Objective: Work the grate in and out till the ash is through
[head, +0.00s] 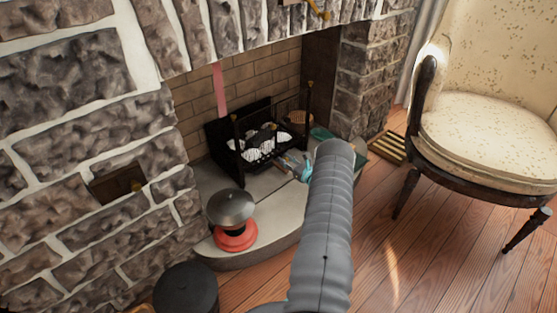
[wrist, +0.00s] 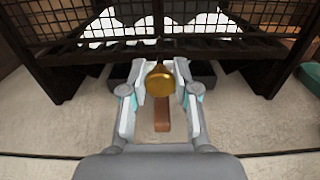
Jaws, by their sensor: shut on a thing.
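The black fire grate (head: 262,150) stands on the pale hearth inside the brick fireplace, with white and dark lumps (head: 258,142) in its basket. In the wrist view the grate's bars (wrist: 248,52) cross the top, with white showing behind them. My gripper (head: 302,170) is low in front of the grate. In the wrist view my gripper (wrist: 160,76) is shut on a round brass knob (wrist: 159,82), one finger on each side. A brown bar (wrist: 162,114) shows below the knob; how it joins is hidden. The floor beneath the grate is mostly hidden.
A red pot with a grey domed lid (head: 234,210) stands on the hearth (head: 272,226) at the left front. A dark lidded bucket (head: 186,288) is in front of it. A cream armchair (head: 480,118) stands at the right. A green object (head: 320,133) lies right of the grate.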

